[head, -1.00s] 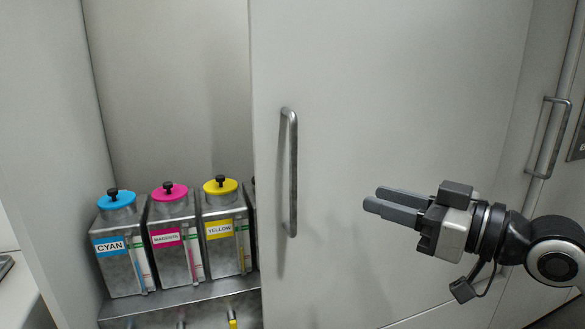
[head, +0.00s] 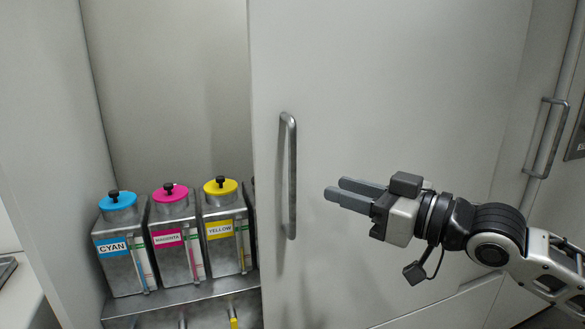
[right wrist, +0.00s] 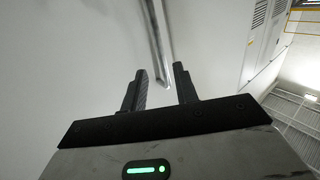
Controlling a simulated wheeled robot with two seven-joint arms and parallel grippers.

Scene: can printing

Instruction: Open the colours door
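The colours door is a pale grey panel (head: 400,100) that stands partly open, with its left edge just right of the yellow tank. Its upright metal bar handle (head: 290,178) is near that edge. My right gripper (head: 338,189) is open and empty, to the right of the handle and apart from it, with its fingers pointing left at it. In the right wrist view the end of the handle (right wrist: 158,50) appears beyond and between the open fingertips (right wrist: 159,72). My left gripper is not in view.
Cyan (head: 120,245), magenta (head: 175,235) and yellow (head: 224,230) tanks stand on a metal shelf (head: 185,296) in the opening at left. A further tank is mostly hidden behind the door. Another bar handle (head: 545,137) is at far right.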

